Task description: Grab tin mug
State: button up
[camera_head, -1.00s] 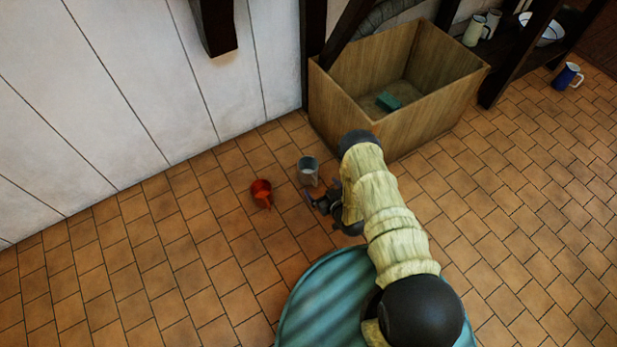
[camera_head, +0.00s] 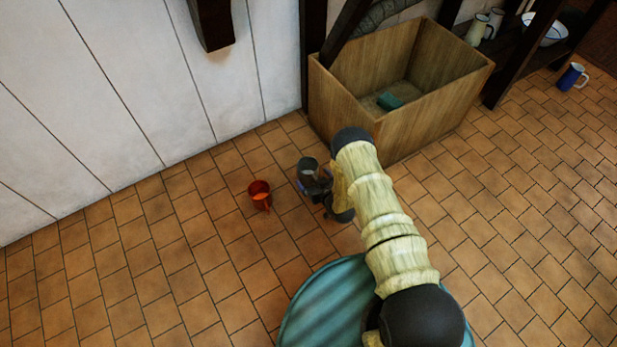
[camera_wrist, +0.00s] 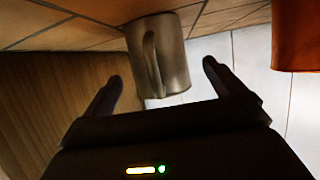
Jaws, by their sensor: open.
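The tin mug (camera_head: 308,166) is grey metal and stands upright on the tiled floor left of the wooden crate. In the wrist view the mug (camera_wrist: 172,60) lies between and just beyond my two fingers, with its handle facing my gripper. My gripper (camera_wrist: 162,85) is open and empty, one finger to each side of the mug. In the head view my gripper (camera_head: 314,188) is right at the mug and partly covers its lower part. I cannot tell whether a finger touches it.
A red mug (camera_head: 260,194) stands close to the left of the tin mug; it also shows at the wrist view's right edge (camera_wrist: 298,35). A wooden crate (camera_head: 345,102) holding a green block (camera_head: 389,101) stands to the right. A blue mug (camera_head: 571,76) is far right. Floor at left is clear.

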jog(key=shift+b+x, duration=0.85)
jog(key=shift+x, duration=0.7)
jog(key=c, duration=1.1)
jog(key=shift+r, duration=0.1)
jog(key=shift+c, duration=0.2)
notch_tip(320, 180, up, 10)
jog(key=p, duration=0.6)
jog(key=shift+p, duration=0.3)
